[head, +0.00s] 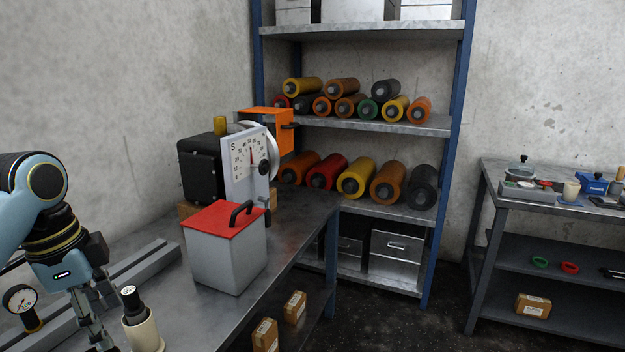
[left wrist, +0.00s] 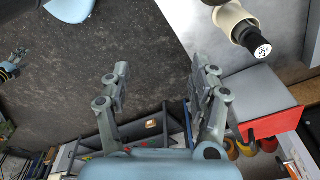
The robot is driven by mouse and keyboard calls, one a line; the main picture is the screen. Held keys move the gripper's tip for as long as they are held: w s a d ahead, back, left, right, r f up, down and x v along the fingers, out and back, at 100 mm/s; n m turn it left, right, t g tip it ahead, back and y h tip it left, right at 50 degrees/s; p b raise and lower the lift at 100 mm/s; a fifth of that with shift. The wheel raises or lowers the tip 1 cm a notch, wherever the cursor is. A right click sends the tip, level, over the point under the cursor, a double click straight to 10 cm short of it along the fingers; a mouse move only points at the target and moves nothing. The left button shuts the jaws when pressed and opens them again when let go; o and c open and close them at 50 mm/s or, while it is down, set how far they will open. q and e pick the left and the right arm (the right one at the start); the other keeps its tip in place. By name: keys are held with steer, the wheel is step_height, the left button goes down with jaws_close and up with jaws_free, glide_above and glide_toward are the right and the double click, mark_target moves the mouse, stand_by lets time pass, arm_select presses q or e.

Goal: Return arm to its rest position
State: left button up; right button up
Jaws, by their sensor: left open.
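My left arm comes in at the left edge of the head view, and its gripper (head: 100,338) points down over the bench, partly cut off by the bottom edge. In the left wrist view the two fingers of this gripper (left wrist: 161,80) stand wide apart with nothing between them. A cream cup with a black-topped cylinder (head: 142,325) stands just right of the gripper; it also shows at the top right of the left wrist view (left wrist: 240,22). A small arm end at the left edge of the left wrist view looks like my right gripper (left wrist: 18,54); its fingers are too small to judge.
A grey box with a red lid (head: 226,250) and a dial tester (head: 248,165) stand on the bench (head: 290,228). A gauge (head: 20,299) sits at far left. Shelves (head: 380,124) behind hold several coloured rollers. A side table (head: 505,205) stands right; dark floor is between.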

arm_select(q)
steer(key=s+d+f+n+t+y, duration=0.15)
steer(key=s+n, duration=0.35)
steer(key=s, duration=0.6)
steer(key=s+d+f+n+t+y, duration=0.15)
steer(key=s+n, duration=0.45)
steer(key=s, duration=0.6)
step_height(320, 180, down, 33)
steer(key=a+g+b, duration=0.2)
steer(key=b, duration=0.7)
steer(key=s+f+b, duration=0.4)
steer(key=s+f, duration=0.6)
steer(key=f, duration=0.3)
steer(key=s+f+g+h+b, duration=0.1)
steer(key=s+f+b, duration=0.4)
steer(key=s+f, duration=0.5)
step_height(320, 180, down, 4)
steer(key=shift+a, duration=0.45)
arm_select(e)
step_height(320, 180, down, 18)
steer(key=s, duration=0.2)
steer(key=shift+d, duration=0.45)
steer(key=shift+s, duration=0.1)
